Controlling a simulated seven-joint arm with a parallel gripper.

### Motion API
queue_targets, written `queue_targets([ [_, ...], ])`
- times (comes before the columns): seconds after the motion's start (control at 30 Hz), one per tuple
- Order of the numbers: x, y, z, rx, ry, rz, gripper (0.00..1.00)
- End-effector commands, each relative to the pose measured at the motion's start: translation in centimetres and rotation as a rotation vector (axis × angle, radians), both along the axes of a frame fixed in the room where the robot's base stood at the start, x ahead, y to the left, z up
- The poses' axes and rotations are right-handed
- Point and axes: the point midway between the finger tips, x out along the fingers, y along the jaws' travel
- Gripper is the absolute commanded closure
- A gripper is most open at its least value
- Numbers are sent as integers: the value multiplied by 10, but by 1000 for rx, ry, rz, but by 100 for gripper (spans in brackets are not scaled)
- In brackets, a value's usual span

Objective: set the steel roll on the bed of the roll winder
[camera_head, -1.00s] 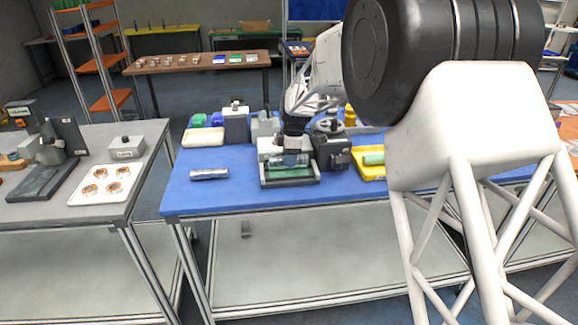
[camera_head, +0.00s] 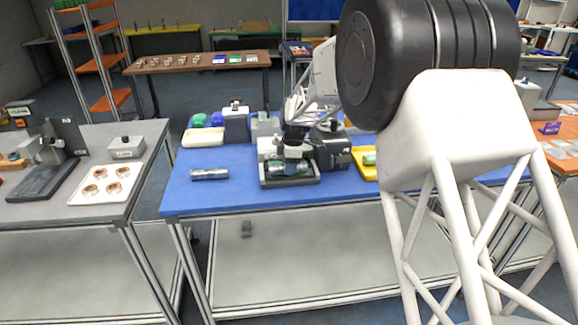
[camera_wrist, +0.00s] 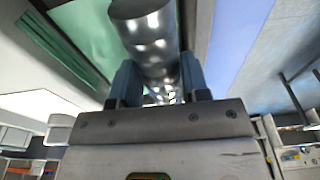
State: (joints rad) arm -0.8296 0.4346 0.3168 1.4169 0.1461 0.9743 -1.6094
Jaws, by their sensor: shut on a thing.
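The steel roll is a shiny silver cylinder (camera_wrist: 150,35) in the wrist view, held between the two fingers of my gripper (camera_wrist: 160,85). In the head view my gripper (camera_head: 293,153) points down over the roll winder (camera_head: 266,147), a grey machine with a green bed (camera_head: 290,181) in a dark frame. The held roll is low over the bed and mostly hidden by my gripper there. In the wrist view the green bed (camera_wrist: 88,40) shows beside and behind the roll. I cannot tell whether the roll touches it.
Another silver roll (camera_head: 209,174) lies on the blue table (camera_head: 235,203), left of the winder. A dark machine (camera_head: 333,150) stands close on the right, with a yellow tray (camera_head: 364,172) beyond. Grey devices (camera_head: 236,122) stand behind.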

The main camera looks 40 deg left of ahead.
Motion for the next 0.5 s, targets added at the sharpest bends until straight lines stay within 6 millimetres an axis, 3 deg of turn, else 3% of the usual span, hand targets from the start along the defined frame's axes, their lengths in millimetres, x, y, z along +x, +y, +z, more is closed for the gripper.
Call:
queue_targets([
  [0.5,0,0,-6,0,0,0,98],
])
